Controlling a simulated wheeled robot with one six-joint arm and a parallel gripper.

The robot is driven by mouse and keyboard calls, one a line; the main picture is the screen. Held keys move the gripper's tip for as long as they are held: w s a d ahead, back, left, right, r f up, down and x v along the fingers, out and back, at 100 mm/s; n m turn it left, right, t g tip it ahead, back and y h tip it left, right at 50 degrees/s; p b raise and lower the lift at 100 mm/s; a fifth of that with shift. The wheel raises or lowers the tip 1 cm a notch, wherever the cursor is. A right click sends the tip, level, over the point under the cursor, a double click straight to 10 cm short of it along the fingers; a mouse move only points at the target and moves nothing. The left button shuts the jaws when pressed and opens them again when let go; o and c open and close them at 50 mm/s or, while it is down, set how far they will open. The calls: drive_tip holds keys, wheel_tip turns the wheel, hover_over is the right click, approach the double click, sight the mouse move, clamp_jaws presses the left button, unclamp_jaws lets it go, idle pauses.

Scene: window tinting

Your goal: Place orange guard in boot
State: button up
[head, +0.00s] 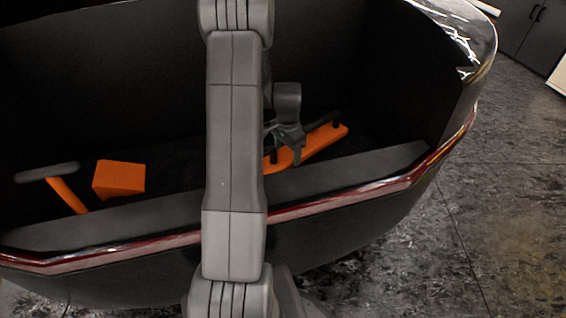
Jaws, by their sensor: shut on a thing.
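An orange guard (311,147), long and flat with dark knobs, is inside the dark car boot (330,186), right of my arm. My gripper (287,150) is shut on the guard near its middle. My arm crosses the boot's sill from the front and hides the guard's left end. Whether the guard touches the boot floor cannot be told.
In the left of the boot lie an orange block (119,179) and a tool with an orange handle (67,195) and grey head. The boot's raised sill and red-edged bumper (330,203) run across the front. Open floor (490,220) is at right.

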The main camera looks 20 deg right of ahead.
sight(287, 154)
drive_tip(key=shift+f+b, duration=0.35)
drive_tip(key=shift+f, duration=1.45)
drive_tip(key=shift+f, duration=0.15)
drive_tip(key=o, duration=1.4)
wheel_tip(287, 154, up, 12)
drive_tip(key=shift+r+p, duration=0.2)
drive_tip(key=shift+p, duration=1)
